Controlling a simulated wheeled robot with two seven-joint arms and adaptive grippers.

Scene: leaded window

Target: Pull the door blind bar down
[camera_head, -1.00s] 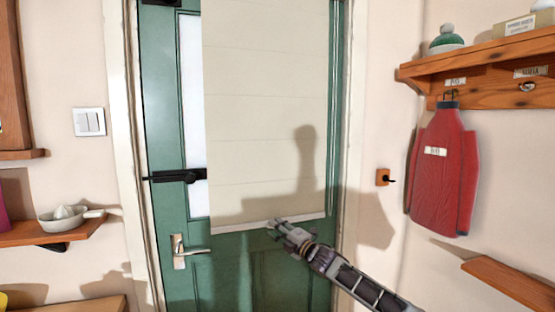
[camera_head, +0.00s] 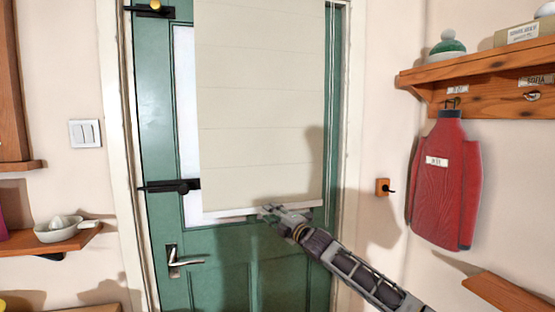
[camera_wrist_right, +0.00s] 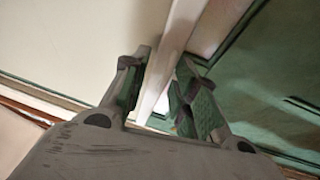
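The cream door blind (camera_head: 262,120) hangs over the green door, with the pale blind bar (camera_head: 225,212) along its lower edge. My right gripper (camera_head: 268,211) reaches in from the lower right and is at the middle of the bar. In the right wrist view the bar (camera_wrist_right: 163,75) runs between the two fingers (camera_wrist_right: 160,92), which are close against its sides, so the gripper appears shut on it. My left gripper is not in view.
The green door (camera_head: 225,270) has a lever handle (camera_head: 182,260) and a black latch (camera_head: 170,186) at the left. A shelf (camera_head: 480,75) with a red bottle-shaped item (camera_head: 445,190) is on the right wall. A small shelf (camera_head: 60,240) with a juicer is at the left.

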